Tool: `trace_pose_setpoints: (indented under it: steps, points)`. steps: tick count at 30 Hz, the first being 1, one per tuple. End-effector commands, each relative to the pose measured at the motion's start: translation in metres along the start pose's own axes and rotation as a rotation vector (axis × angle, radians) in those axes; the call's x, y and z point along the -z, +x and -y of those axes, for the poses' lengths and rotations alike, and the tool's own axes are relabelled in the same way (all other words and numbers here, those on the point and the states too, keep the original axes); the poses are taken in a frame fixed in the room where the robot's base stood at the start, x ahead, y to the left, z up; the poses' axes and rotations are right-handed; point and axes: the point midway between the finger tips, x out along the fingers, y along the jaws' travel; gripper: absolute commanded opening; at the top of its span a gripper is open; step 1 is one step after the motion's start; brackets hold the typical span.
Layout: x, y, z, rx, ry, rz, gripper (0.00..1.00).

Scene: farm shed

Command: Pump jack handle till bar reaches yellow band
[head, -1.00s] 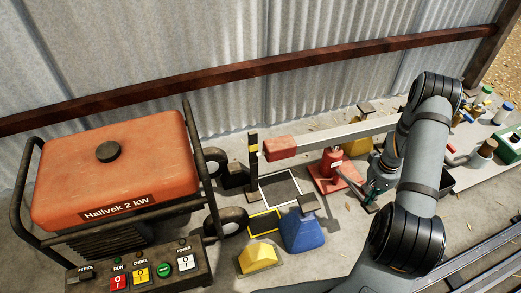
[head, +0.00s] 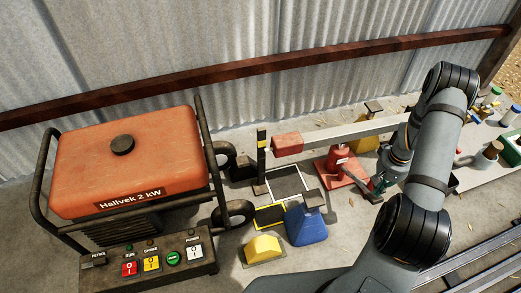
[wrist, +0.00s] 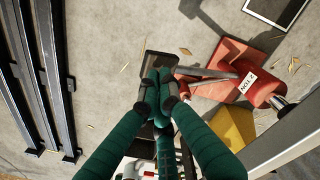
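The red jack (head: 340,164) stands on its red base under a long grey bar (head: 345,132) with a red end block (head: 288,143). A dark upright post (head: 262,168) stands just left of the block, with a yellow band (head: 261,142) near its top. The block looks close to the band's height, but I cannot tell exactly. The jack handle (head: 361,184) sticks out right and toward me; its inner part shows in the wrist view (wrist: 205,73). My gripper (wrist: 160,88) has its green fingers drawn together at the handle's dark outer end, which they partly hide.
An orange generator (head: 125,160) with a switch panel stands left. Rails (head: 470,260) run at lower right. A bench with bottles (head: 490,150) is at right.

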Motion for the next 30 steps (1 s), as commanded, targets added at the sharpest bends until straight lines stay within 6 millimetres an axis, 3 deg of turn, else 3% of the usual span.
trace_pose_setpoints:
  steps: [10,30]
  points:
    - [0.000,0.002,0.000,0.000,0.000,0.000,0.00]
    - [0.003,0.036,0.002,0.000,-0.001,-0.001,0.00]
